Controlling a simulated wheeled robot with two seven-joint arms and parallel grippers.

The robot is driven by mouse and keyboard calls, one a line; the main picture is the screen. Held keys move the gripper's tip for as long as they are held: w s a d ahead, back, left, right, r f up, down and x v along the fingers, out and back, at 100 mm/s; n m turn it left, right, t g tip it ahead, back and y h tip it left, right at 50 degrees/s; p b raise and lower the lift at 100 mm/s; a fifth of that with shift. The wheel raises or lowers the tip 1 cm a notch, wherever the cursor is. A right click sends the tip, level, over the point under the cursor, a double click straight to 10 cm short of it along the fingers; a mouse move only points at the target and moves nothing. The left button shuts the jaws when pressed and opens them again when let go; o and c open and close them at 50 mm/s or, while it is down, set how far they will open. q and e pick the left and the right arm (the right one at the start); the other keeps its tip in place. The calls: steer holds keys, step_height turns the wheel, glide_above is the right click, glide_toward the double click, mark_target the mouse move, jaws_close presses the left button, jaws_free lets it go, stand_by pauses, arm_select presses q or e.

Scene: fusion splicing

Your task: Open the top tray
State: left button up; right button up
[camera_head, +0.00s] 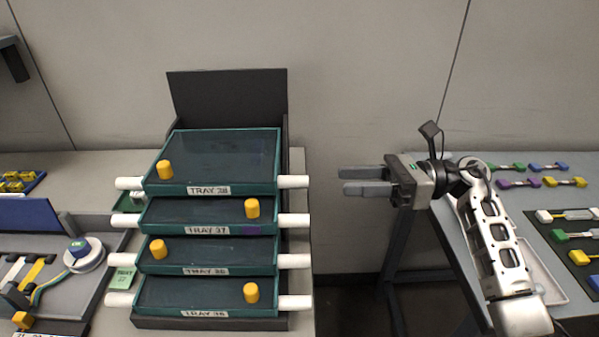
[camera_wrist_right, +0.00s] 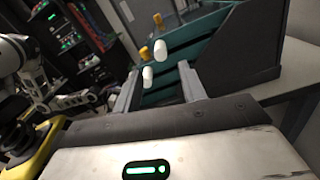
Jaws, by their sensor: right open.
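A stack of several dark trays with teal rims stands in a black rack (camera_head: 228,95) left of centre in the head view. The top tray (camera_head: 225,155) is labelled TRAY 38. It has a yellow knob (camera_head: 165,169) near its left front corner. A white handle (camera_head: 293,182) sticks out on its right and another (camera_head: 130,183) on its left. My right gripper (camera_head: 342,181) is open and empty, to the right of the top tray's right handle and apart from it. In the right wrist view, white handles (camera_wrist_right: 147,74) show between and beyond its fingers. My left gripper is not in view.
Lower trays (camera_head: 208,257) with yellow knobs and white handles sit below. At left are a blue-topped spool (camera_head: 83,254) and a grey tray. The right table (camera_head: 510,220) holds coloured connectors. A gap separates the rack from that table.

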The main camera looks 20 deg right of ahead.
mark_target(300, 181)
steer(key=p+x, duration=0.2)
steer(key=x, duration=0.7)
steer(key=shift+w+a, duration=0.1)
steer(key=shift+a, duration=0.25)
jaws_close()
